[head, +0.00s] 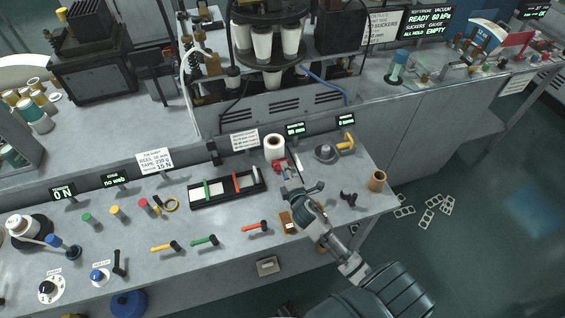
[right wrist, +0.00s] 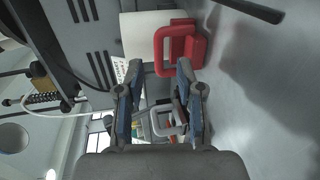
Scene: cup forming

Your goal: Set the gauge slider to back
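A red block with a square loop handle (right wrist: 180,45) is just beyond my right fingertips in the right wrist view. In the head view this red piece (head: 279,166) sits at the foot of a white roll. No label marks it as the gauge slider, so I cannot tell for sure that it is. My right gripper (head: 291,178) reaches in from the lower right, close in front of the red piece. In the right wrist view the right gripper (right wrist: 153,80) has its fingers spread, with nothing held between them. My left gripper is out of view.
A white roll (head: 274,147) stands behind the red piece. A black tray (head: 220,201) with coloured bars lies to the left. A grey domed piece (head: 326,153) and a tan cup (head: 377,180) are to the right. Coloured handles (head: 205,240) lie along the front.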

